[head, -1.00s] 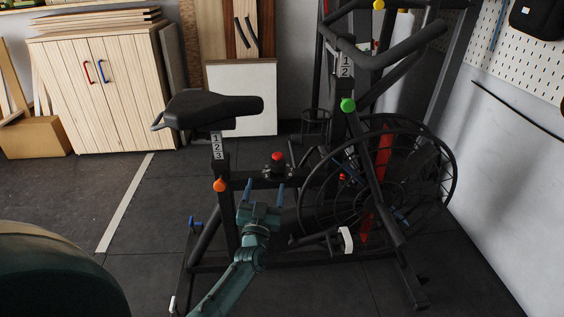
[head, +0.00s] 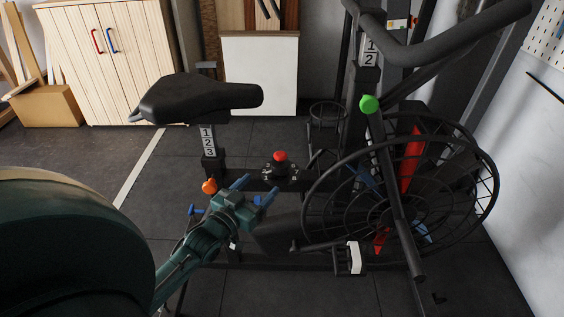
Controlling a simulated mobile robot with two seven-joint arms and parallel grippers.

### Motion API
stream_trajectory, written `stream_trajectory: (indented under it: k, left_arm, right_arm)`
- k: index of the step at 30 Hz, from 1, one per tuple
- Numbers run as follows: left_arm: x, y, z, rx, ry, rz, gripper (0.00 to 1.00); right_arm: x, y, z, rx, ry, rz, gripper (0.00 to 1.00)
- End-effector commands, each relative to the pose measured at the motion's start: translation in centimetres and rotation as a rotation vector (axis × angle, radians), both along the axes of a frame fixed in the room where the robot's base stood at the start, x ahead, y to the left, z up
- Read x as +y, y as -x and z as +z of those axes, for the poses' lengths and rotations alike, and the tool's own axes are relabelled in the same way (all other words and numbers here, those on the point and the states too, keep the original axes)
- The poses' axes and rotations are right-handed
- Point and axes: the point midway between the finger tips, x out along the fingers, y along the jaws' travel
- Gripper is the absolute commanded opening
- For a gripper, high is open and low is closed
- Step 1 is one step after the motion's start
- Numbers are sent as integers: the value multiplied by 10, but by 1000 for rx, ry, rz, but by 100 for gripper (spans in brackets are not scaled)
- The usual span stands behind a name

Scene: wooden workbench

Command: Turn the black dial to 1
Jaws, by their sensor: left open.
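The black dial (head: 280,170) sits on the frame bar of the exercise bike, with a red knob (head: 281,156) on top. Small white marks ring it, too small to read. My left gripper (head: 255,188) is open and empty, its two blue fingers apart. In the picture it is just below and left of the dial, pointing up and right. It appears clear of the dial. My right gripper is not in view.
The bike's black seat (head: 195,97) is above left, over a post with an orange knob (head: 209,186). A spoked flywheel (head: 330,205) and a green knob (head: 369,104) are on the right. Open floor lies to the left.

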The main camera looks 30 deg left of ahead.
Motion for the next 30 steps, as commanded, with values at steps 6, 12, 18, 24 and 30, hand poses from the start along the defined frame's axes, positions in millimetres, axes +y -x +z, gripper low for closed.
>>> stream_trajectory:
  k: [6, 12, 18, 24, 30]
  left_arm:
    - [1, -49, -2, -6, -1, 0, 68]
    - [2, -86, -1, -4, 0, 1, 68]
    - [2, -106, -1, -3, 0, 1, 68]
    - [2, -110, 0, -1, 0, 1, 68]
    - [2, -110, 0, -1, 0, 1, 65]
  right_arm:
    - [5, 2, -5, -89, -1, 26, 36]
    - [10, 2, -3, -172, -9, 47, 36]
    - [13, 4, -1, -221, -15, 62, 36]
    - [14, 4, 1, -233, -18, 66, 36]
    - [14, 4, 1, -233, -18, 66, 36]
